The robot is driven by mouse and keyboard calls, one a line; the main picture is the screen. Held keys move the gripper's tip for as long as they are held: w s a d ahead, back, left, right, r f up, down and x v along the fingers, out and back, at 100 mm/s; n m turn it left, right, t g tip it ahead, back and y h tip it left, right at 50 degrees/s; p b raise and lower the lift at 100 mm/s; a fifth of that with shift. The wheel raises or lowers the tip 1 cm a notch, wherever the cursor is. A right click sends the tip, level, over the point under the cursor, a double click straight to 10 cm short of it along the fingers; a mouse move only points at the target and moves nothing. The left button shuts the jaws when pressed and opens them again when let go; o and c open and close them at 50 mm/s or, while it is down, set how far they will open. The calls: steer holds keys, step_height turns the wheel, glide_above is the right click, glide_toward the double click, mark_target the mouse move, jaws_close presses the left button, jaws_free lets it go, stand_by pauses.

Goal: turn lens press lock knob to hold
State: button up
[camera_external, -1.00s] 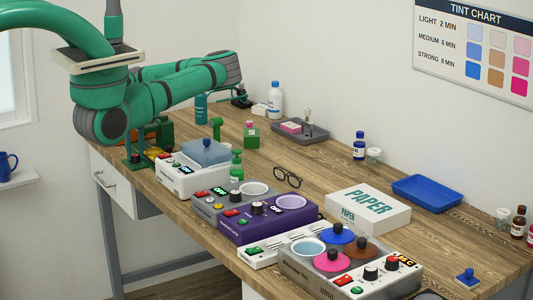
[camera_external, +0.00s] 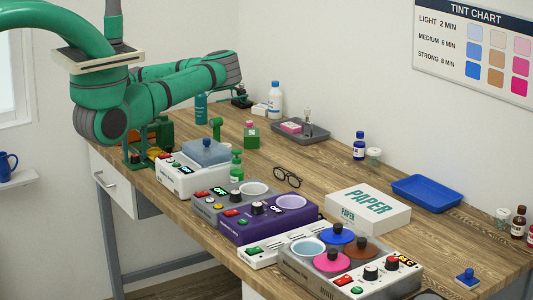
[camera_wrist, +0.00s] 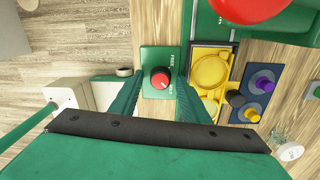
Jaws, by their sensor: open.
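The lock knob (camera_wrist: 160,78) is a red cap on a black base, on a green plate (camera_wrist: 150,57) in the wrist view. My gripper (camera_wrist: 160,86) is open. Its two green fingers stand left and right of the knob, with visible gaps, so it is not gripped. The lens press beside it shows a yellow round mould (camera_wrist: 208,72) and a red ball (camera_wrist: 247,8) at the top edge. In the external view my arm covers much of this area, and the fingers are not clear.
A blue plate (camera_wrist: 268,84) with purple and yellow knobs lies right of the mould. A white box (camera_wrist: 70,92) is left of my fingers. In the external view a white machine (camera_external: 190,180) and a purple machine (camera_external: 245,230) stand along the front edge.

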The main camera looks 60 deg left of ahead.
mark_target(134, 155)
steer(key=n, duration=0.4)
steer(key=shift+w, duration=0.1)
steer(key=n, duration=0.5)
steer(key=shift+a, duration=0.1)
steer(key=n, duration=0.3)
steer(key=shift+n, duration=0.4)
steer(key=n, duration=0.4)
steer(key=shift+n, duration=0.3)
step_height(134, 155, up, 11)
steer(key=s+a+r+m+g, duration=0.1)
steer(key=s+a+r+g, duration=0.2)
steer(key=s, duration=0.6)
steer(key=s+a+r+g, duration=0.3)
steer(key=s+a+r, duration=0.1)
steer(key=s+r, duration=0.3)
steer(key=s+a+r+m+g+y, duration=0.1)
steer(key=s+a+r+g, duration=0.2)
steer(key=s, duration=0.7)
step_height(134, 155, up, 2)
steer(key=shift+s+a+r+m+g, duration=0.2)
steer(key=shift+s+m+g, duration=0.15)
steer(key=shift+g, duration=0.25)
steer(key=shift+s, duration=0.1)
